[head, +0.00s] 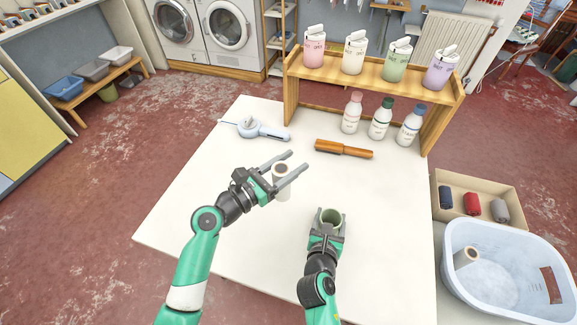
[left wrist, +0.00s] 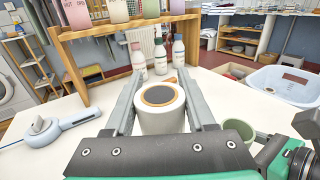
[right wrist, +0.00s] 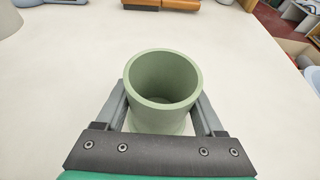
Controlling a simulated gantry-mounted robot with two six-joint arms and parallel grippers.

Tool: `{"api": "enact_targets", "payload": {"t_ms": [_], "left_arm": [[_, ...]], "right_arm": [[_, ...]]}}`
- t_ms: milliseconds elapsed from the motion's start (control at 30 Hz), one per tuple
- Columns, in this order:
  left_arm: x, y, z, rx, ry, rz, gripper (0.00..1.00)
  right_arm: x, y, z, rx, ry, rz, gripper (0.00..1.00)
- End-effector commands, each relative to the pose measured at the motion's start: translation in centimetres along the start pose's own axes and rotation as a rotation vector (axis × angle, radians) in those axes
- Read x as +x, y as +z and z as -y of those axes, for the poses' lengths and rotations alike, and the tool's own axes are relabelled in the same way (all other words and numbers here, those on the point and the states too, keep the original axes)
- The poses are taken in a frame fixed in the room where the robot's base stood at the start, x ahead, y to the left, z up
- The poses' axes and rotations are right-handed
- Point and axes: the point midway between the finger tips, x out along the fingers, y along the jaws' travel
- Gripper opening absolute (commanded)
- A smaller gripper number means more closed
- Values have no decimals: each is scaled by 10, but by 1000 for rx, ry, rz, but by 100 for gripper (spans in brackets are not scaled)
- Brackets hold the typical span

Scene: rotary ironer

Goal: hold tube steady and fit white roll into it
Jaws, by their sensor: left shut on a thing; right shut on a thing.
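The white roll (head: 281,182) has a tan ring and dark core at its top end. My left gripper (head: 291,168) is shut on it and holds it upright; the left wrist view shows the roll (left wrist: 160,118) between both fingers. The green tube (head: 330,217) is upright with its open mouth facing up. My right gripper (head: 327,226) is shut on the tube; the right wrist view shows the tube (right wrist: 162,85) between the fingers, its inside empty. The roll is up and to the left of the tube in the head view, apart from it.
A wooden-handled brush (head: 343,149) and a pale blue tool (head: 262,130) lie toward the back of the white table (head: 190,215). Several bottles stand by a wooden shelf (head: 370,77). A blue tub (head: 505,270) and a box (head: 440,190) are at right.

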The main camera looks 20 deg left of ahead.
Motion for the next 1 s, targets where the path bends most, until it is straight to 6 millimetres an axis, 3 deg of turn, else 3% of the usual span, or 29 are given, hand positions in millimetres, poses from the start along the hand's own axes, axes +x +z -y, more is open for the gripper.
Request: {"api": "enact_targets", "payload": {"t_ms": [300,433,567,1000], "left_arm": [[43,45,97,4,-170,6,0],[52,56,128,1,-220,4,0],[55,57,138,0,-237,2,0],[54,47,138,0,-238,0,0]], "right_arm": [[0,0,0,0,0,0,3],[0,0,0,0,0,0,3],[0,0,0,0,0,0,3],[0,0,0,0,0,0,3]]}}
